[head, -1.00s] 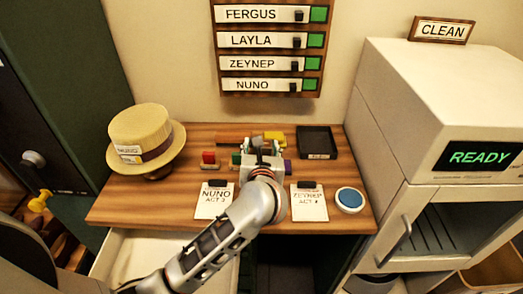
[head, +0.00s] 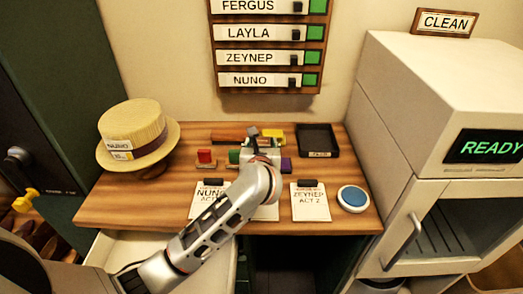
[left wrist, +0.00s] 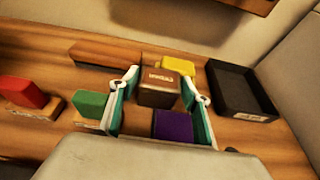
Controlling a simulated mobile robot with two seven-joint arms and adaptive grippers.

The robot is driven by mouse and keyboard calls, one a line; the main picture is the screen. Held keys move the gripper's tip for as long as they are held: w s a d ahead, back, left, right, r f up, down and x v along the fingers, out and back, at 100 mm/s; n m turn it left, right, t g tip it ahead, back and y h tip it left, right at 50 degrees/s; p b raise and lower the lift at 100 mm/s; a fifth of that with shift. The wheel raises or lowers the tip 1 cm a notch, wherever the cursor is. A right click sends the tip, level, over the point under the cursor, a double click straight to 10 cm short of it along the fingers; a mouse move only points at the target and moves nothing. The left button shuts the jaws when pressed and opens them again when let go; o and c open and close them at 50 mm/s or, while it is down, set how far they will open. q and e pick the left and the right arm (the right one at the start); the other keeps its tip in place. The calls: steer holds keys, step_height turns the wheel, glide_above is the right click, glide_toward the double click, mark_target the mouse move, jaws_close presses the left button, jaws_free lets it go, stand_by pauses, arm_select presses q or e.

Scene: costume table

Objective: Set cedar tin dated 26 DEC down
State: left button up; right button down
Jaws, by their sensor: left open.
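A small brown tin (left wrist: 159,92) with a pale label, too blurred to read its date, is between the spread fingers of my left gripper (left wrist: 160,77) in the left wrist view. The fingers are open, with a gap visible at least on the right side. The tin appears to rest on the wooden table (left wrist: 240,135), though its base is partly hidden. In the head view my left gripper (head: 260,138) is low over the back middle of the table and mostly hides the tin. My right gripper is not in view.
A purple block (left wrist: 172,125), green block (left wrist: 90,104), red block (left wrist: 26,92) and yellow block (left wrist: 178,65) surround the gripper. A black tray (left wrist: 238,90) lies to the right.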

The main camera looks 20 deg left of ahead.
arm_select(q)
steer(key=shift+r, duration=0.1)
steer(key=c, duration=0.9)
steer(key=shift+r, duration=0.1)
